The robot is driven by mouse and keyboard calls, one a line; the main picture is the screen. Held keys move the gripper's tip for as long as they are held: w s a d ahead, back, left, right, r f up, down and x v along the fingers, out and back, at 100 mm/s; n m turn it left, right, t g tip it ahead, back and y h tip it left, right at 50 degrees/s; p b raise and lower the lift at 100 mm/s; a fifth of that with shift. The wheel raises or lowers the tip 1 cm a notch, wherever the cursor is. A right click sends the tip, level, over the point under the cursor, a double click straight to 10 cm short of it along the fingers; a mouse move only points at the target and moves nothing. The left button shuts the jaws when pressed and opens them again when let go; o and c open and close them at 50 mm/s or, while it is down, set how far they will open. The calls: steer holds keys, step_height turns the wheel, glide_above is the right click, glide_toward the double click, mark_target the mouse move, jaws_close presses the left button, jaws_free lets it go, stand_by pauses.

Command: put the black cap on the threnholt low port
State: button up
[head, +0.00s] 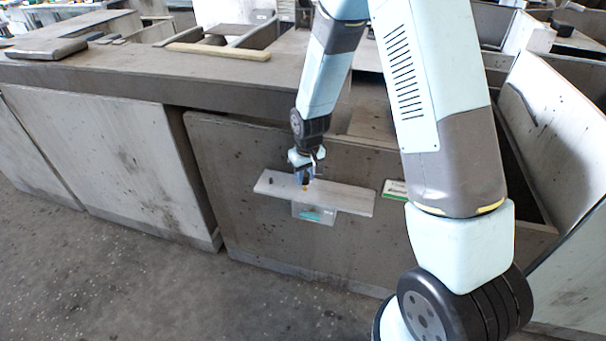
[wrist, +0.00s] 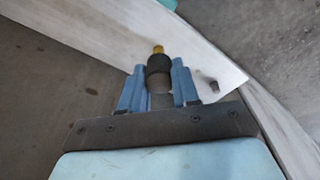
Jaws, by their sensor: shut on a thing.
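My gripper (head: 304,178) points down just above a pale shelf board (head: 345,196) on the front of the grey bench. In the wrist view its blue fingers (wrist: 160,82) are shut on the black cap (wrist: 159,66), a short dark cylinder. A small brass-yellow piece (wrist: 158,49) shows right at the cap's far end; it also shows below the fingertips in the head view (head: 305,187). I cannot tell whether it is a port or part of the held piece, nor whether they touch. No readable marking names the threnholt low port.
A small dark stub (head: 271,181) stands on the board, also in the wrist view (wrist: 214,86). A clear box with a teal label (head: 314,214) is under the board. A green and white sign (head: 395,189) is to the right. A wooden bar (head: 218,51) lies on the bench top.

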mark_target(305, 182)
steer(key=shift+f, duration=1.55)
steer(key=o, duration=1.1)
steer(key=r, duration=0.4)
steer(key=s+r, duration=0.1)
steer(key=r, duration=0.8)
steer(key=shift+s+d+r, duration=0.2)
steer(key=shift+d+r, duration=0.15)
steer(key=s+d+r+m+t, duration=0.1)
steer(key=s+d+r, duration=0.15)
steer(key=r, duration=0.35)
steer(key=s+d+r, duration=0.1)
steer(key=d+r, duration=0.3)
steer(key=r, duration=0.1)
steer(key=s+d+r+m+t, duration=0.1)
steer(key=s+d+r, duration=0.2)
steer(key=s+r, duration=0.2)
steer(key=s+d+r+m+t, duration=0.1)
steer(key=s+d+r, duration=0.3)
steer(key=s, duration=0.4)
steer(key=s+d+r+m+t, duration=0.1)
steer(key=s+d+r+m, duration=0.1)
steer(key=s+d+r, duration=0.2)
steer(key=shift+s+r+h, duration=0.15)
steer(key=shift+s+r, duration=0.45)
steer(key=shift+s, duration=0.35)
steer(key=shift+s+r+h, duration=0.15)
steer(key=shift+s+r, duration=0.45)
steer(key=shift+s, duration=0.3)
